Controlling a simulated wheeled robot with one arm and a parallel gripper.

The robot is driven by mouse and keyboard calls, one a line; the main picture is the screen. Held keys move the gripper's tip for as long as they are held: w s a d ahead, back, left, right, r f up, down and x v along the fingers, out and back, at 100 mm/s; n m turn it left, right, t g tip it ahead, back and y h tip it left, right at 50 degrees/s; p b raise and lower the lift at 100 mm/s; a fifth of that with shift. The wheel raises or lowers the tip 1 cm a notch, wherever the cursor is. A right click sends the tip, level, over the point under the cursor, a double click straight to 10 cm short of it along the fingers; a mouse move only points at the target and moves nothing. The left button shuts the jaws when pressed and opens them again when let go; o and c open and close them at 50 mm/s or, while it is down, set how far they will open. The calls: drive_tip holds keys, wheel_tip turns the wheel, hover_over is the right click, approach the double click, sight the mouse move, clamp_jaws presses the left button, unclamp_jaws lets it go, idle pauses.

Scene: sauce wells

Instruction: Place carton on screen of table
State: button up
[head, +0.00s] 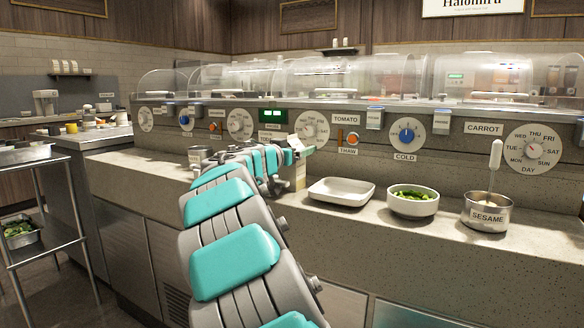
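My arm reaches from the bottom middle to the counter, and my gripper (298,152) is at its far end, close to the control panel. The gripper is small and partly hidden by my own arm, so I cannot tell if its fingers are open or shut. A small cream block (299,176), possibly the carton, shows just below the gripper, partly behind my arm. I cannot tell if it is held or stands on the counter. A small green-lit screen (272,115) is set in the counter's upright panel, up and left of the gripper.
On the counter (361,224), a white tray (341,193), a bowl of green pieces (413,201) and a SESAME pot (487,212) stand to the right. Dials, including the day dial (533,148), line the panel. Clear covers (348,77) top it. A metal rack (45,215) stands left.

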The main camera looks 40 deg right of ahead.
clamp_jaws()
idle(0.5)
